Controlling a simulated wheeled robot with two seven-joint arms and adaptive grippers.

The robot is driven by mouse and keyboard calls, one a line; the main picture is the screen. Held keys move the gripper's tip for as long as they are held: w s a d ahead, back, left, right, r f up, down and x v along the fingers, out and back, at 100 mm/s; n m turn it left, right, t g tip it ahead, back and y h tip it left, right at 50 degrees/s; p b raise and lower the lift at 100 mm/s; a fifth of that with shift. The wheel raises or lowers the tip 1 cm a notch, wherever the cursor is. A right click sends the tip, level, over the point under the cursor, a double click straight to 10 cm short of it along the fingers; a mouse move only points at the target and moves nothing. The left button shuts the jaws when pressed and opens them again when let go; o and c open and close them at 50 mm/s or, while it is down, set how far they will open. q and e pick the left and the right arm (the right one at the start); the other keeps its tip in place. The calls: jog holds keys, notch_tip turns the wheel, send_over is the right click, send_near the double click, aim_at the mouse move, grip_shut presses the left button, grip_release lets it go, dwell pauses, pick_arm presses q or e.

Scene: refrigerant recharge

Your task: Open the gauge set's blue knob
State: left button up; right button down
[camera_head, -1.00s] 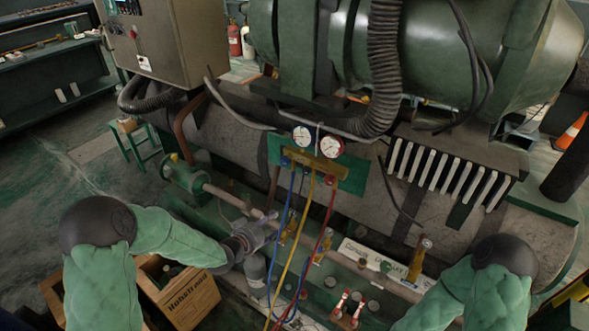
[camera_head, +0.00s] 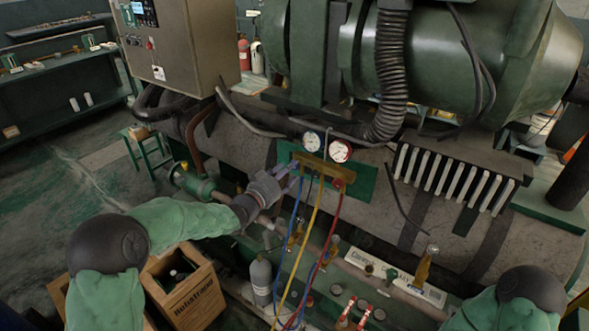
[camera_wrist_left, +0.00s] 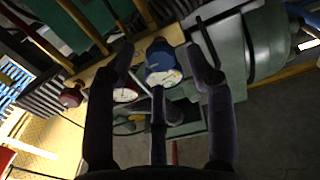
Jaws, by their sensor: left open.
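The gauge set (camera_head: 325,169) is a brass bar on a green panel, with a blue-rimmed gauge (camera_head: 311,141) and a red-rimmed gauge (camera_head: 340,151) above it. My left gripper (camera_head: 291,174) is at the bar's left end and hides the blue knob in the head view. In the left wrist view the blue knob (camera_wrist_left: 160,49) is ahead, between the spread fingers of my left gripper (camera_wrist_left: 160,72). The fingers are open and I see no grip on it; contact is unclear. A red knob (camera_head: 338,183) sits on the right end. My right gripper is out of view.
Blue, yellow (camera_head: 311,240) and red hoses hang below the bar. A grey cylinder (camera_head: 261,281) and a wooden crate (camera_head: 190,297) stand below. A black corrugated hose (camera_head: 391,75) comes down at the upper right.

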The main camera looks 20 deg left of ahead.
aim_at(294, 170)
pick_arm(q)
jog(key=shift+b+x, duration=0.35)
jog(key=shift+x, duration=1.6)
grip_shut()
